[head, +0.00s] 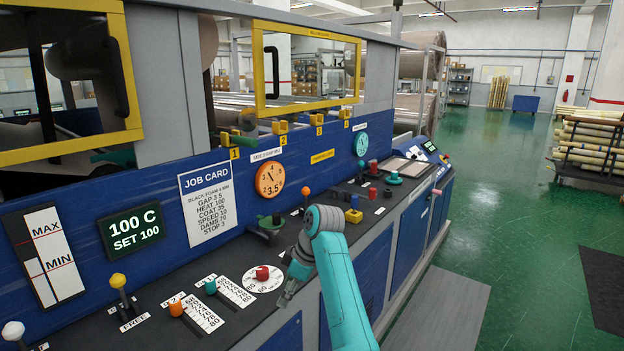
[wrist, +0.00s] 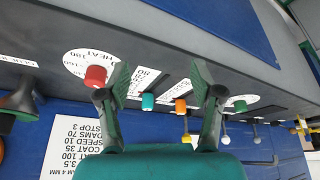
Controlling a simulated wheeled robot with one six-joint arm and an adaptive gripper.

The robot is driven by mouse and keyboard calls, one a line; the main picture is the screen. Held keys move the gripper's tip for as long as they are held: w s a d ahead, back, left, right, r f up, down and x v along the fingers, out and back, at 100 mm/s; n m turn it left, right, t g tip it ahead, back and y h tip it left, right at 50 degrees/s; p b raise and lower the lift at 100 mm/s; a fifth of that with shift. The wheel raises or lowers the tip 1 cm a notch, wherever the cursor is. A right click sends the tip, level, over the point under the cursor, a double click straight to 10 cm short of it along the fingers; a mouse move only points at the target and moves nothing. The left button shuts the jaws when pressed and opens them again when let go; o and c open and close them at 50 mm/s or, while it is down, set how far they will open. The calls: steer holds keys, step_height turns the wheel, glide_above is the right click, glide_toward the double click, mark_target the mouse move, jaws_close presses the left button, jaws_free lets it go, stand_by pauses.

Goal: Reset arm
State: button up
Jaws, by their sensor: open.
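My gripper (head: 288,292) hangs over the front edge of the dark control ledge (head: 240,318) at the end of my teal arm. In the wrist view my gripper (wrist: 162,75) is open, its two fingers well apart with nothing held. Behind the gap between the fingers show a teal knob (wrist: 148,101) and an orange knob (wrist: 181,106). A red knob (wrist: 96,75) on a round heat dial is just left of the left finger. In the head view the red knob (head: 262,272), teal knob (head: 210,287) and orange knob (head: 176,309) lie left of my gripper.
A yellow-knobbed lever (head: 118,281) and a white-knobbed lever (head: 13,331) stand at the ledge's left. A green-handled valve (head: 270,224) and an orange gauge (head: 270,179) are behind my gripper. The green floor (head: 500,200) at right has open room; wrapped rolls (head: 590,140) lie on a rack.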

steer(key=s+d+f+m+t, duration=0.2)
steer(key=s+d+f+m, duration=0.15)
steer(key=f, duration=0.85)
steer(key=s+d+f+m+t, duration=0.15)
steer(key=s+d+f, duration=0.3)
steer(key=f, duration=0.75)
steer(key=s+d+f+m+t+h, duration=0.1)
steer(key=s+d+f+m, duration=0.1)
steer(key=s+d+f, duration=0.3)
steer(key=s+f+m+t, duration=0.1)
steer(key=s+f, duration=0.2)
steer(key=s, duration=0.4)
steer(key=s+d+f+m+t+h, duration=0.1)
steer(key=s+d+f+m+t, duration=0.1)
steer(key=s+d+f, duration=0.3)
steer(key=s+d+r+m+t+h, duration=0.15)
steer(key=s+r, duration=0.25)
steer(key=s, duration=0.7)
steer(key=s+d+r+m+t, duration=0.2)
steer(key=s+d+r, duration=0.1)
steer(key=s, duration=0.9)
steer(key=s+d+r+m+t, duration=0.1)
steer(key=s+r, duration=0.6)
steer(key=r, duration=0.2)
steer(key=s+d+r+m+t+h, duration=0.1)
steer(key=s+r, duration=0.6)
steer(key=r, duration=0.3)
steer(key=shift+s+r+m+t, duration=0.15)
steer(key=shift+r+m+t, duration=0.1)
steer(key=shift+m+t, duration=0.15)
